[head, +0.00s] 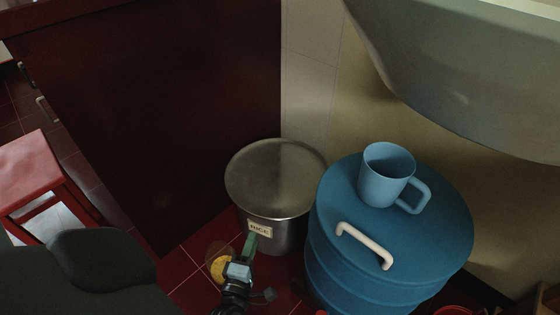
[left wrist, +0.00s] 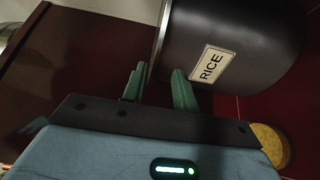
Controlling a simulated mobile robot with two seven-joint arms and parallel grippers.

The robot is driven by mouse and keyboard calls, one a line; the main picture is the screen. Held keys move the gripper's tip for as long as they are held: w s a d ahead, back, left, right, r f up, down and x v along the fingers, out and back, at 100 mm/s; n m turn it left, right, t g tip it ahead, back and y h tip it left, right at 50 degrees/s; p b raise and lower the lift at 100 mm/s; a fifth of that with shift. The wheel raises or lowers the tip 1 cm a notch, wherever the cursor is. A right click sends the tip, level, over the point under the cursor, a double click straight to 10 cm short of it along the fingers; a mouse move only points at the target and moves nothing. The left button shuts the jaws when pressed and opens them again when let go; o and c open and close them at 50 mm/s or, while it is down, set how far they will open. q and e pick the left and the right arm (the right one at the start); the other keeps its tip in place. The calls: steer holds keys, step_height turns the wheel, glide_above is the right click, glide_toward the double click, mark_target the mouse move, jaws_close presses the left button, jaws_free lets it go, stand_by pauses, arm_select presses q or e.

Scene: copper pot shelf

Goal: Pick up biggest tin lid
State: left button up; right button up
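A metal tin (head: 285,232) with a RICE label stands on the floor against the wall. Its round, flat, silvery lid (head: 275,178) covers the top. In the left wrist view the tin (left wrist: 235,40) lies sideways in the picture, with the lid's rim (left wrist: 163,25) at its left edge. My left gripper (head: 250,243) is in front of the tin, just below the label in the head view. In the left wrist view its two green fingers (left wrist: 159,85) are apart with nothing between them. I cannot tell whether a finger touches the tin. My right gripper is not in view.
A blue drum (head: 335,275) with a white handle (head: 364,246) stands close to the tin's right, with a blue mug (head: 383,180) on it. A dark red panel (head: 150,110) rises behind left. A yellow round thing (head: 219,269) lies near my gripper. A red stool (head: 30,170) is at left.

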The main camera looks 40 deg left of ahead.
arm_select(q)
steer(key=b+x, duration=0.2)
steer(key=x, duration=0.6)
steer(key=shift+b, duration=0.35)
steer(key=shift+r, duration=0.1)
steer(key=c, duration=0.6)
jaws_close()
steer(key=shift+r, duration=0.1)
